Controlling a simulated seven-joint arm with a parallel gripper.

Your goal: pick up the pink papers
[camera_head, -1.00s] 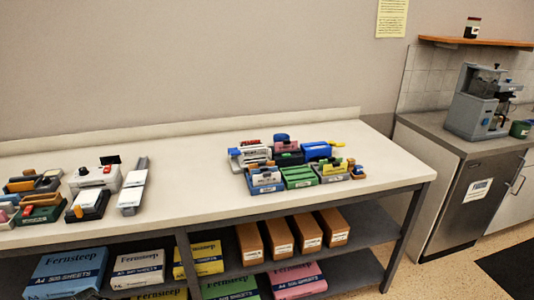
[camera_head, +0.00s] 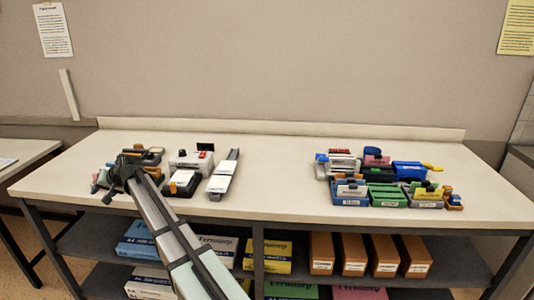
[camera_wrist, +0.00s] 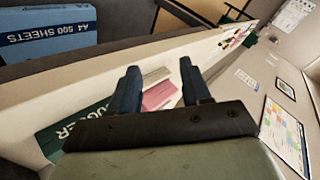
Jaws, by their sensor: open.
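A small pink stack (camera_wrist: 158,96), which looks like the pink papers, lies between my fingers' lines of sight in the wrist view. It is beside a pale strip and a dark green holder (camera_wrist: 85,125) with white lettering. My gripper (camera_wrist: 160,72) is open, with nothing held. In the head view my gripper (camera_head: 118,178) is over the left group of desk items near the table's front edge and hides part of them. I cannot tell its height above them. A pink-wrapped ream (camera_head: 360,293) also shows on the bottom shelf, cut by the picture edge.
A white box device (camera_head: 190,161) and a long pale stapler-like item (camera_head: 222,178) stand right of my gripper. A second cluster with blue and green holders (camera_head: 385,196) is at the right. The table middle (camera_head: 275,180) is clear. Paper reams and orange boxes (camera_head: 354,254) fill the shelf below.

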